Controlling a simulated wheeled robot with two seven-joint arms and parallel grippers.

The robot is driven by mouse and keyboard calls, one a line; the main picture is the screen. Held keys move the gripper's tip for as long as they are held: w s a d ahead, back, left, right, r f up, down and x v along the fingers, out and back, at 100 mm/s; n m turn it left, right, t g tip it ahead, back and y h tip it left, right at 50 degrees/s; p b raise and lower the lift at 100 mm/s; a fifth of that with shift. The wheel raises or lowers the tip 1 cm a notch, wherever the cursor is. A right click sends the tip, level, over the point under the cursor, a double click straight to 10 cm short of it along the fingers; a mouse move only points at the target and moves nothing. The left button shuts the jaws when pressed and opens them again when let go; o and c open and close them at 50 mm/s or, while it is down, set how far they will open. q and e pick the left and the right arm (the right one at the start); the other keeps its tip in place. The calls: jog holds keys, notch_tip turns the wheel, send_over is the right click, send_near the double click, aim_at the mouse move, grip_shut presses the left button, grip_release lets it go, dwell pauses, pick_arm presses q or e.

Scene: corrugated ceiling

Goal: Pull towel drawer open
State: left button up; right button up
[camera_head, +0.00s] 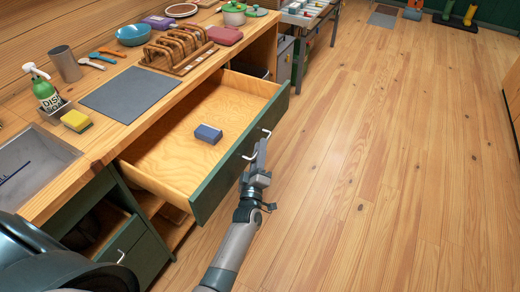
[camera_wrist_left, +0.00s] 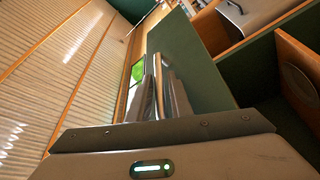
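The wide drawer (camera_head: 175,150) under the wooden counter is pulled well out, showing its bare wooden floor and green front (camera_head: 240,155). A small folded blue-grey item (camera_head: 208,133) lies inside it; I cannot tell if it is a towel. My right gripper is not in view.
The counter holds a grey mat (camera_head: 130,94), a wooden rack (camera_head: 178,50), a green soap bottle (camera_head: 45,92), a sponge (camera_head: 76,121) and a blue bowl (camera_head: 133,34). A smaller green drawer (camera_head: 135,255) sits at lower left. The wooden floor (camera_head: 390,150) on the right is clear.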

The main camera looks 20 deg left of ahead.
pick_arm(q)
jog(key=shift+s, duration=0.1)
